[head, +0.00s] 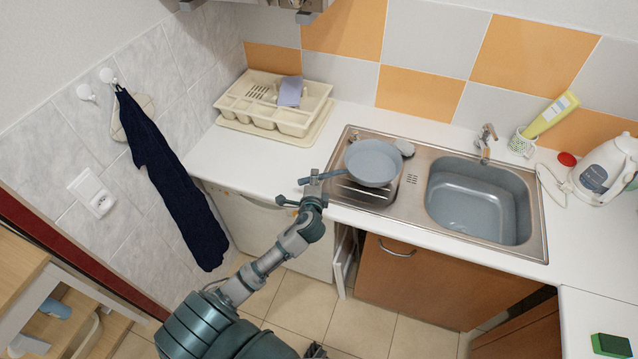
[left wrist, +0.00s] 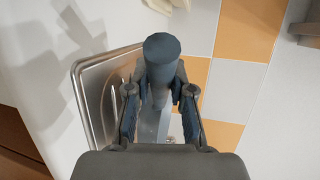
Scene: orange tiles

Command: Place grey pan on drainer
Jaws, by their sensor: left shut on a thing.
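The grey pan (head: 373,163) is round and shallow. It is over the ribbed left part of the steel sink unit, with its handle pointing left. My left gripper (head: 313,187) is shut on the handle. In the left wrist view the blue-grey handle (left wrist: 161,60) stands between the two fingers (left wrist: 160,108); the pan's bowl is hidden there. A dark shadow lies below the pan, and it looks slightly raised. The cream drainer (head: 240,107) stands on the counter at the back left, with a lilac item in it. A dark part at the bottom edge may be my right gripper (head: 315,351).
The sink basin (head: 475,208) is right of the pan, with a tap (head: 485,140) behind it. A small grey round item (head: 405,148) is beside the pan. A white kettle (head: 606,170) stands far right. White counter (head: 235,160) is clear before the drainer.

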